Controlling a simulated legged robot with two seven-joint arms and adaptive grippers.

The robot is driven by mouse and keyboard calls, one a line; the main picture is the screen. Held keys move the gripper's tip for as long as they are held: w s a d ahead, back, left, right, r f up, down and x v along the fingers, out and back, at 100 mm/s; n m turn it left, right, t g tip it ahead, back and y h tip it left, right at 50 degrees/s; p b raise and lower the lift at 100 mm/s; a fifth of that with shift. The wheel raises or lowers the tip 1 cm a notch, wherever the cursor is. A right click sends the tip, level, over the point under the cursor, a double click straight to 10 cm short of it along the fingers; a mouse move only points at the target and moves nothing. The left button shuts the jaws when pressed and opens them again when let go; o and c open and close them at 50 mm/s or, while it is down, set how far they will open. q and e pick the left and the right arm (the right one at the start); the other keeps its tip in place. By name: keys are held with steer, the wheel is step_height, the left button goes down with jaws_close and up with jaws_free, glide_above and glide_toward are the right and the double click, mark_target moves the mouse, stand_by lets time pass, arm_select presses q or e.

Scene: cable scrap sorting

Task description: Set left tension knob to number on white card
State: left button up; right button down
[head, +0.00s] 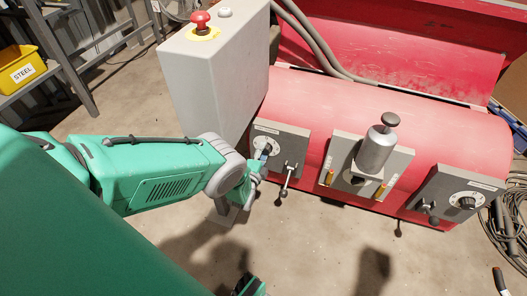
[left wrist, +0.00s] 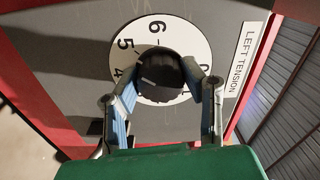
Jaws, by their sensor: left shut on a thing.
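The left tension knob (left wrist: 162,72) is black and sits on a white dial with black numbers. My left gripper (left wrist: 165,84) is shut on it, one blue-grey finger on each side. A pale mark on the knob points to the left, roughly toward the 4; the fingers hide part of the dial. A "LEFT TENSION" label (left wrist: 246,55) is beside it. In the head view the dial (head: 264,142) is on the left grey panel, with my left gripper (head: 261,160) at it. A dark and green part of mine at the bottom edge may be my right gripper (head: 250,287). I make out no white card with a number.
A lever (head: 288,178) hangs just right of the left dial. A grey box with a red stop button (head: 200,18) stands behind my left arm. A metal cylinder (head: 376,150) is mid-machine; a second knob (head: 466,202) is at right. Cables (head: 510,225) lie at far right.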

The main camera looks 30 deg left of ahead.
arm_select(q)
steer(key=shift+s+d+f+m, duration=0.15)
steer(key=shift+d+f+m, duration=0.1)
steer(key=shift+m, duration=0.65)
steer(key=o, duration=1.1)
steer(key=shift+f, duration=0.1)
steer(key=shift+o, duration=0.2)
steer(key=shift+a, duration=0.1)
steer(key=v, duration=1.2)
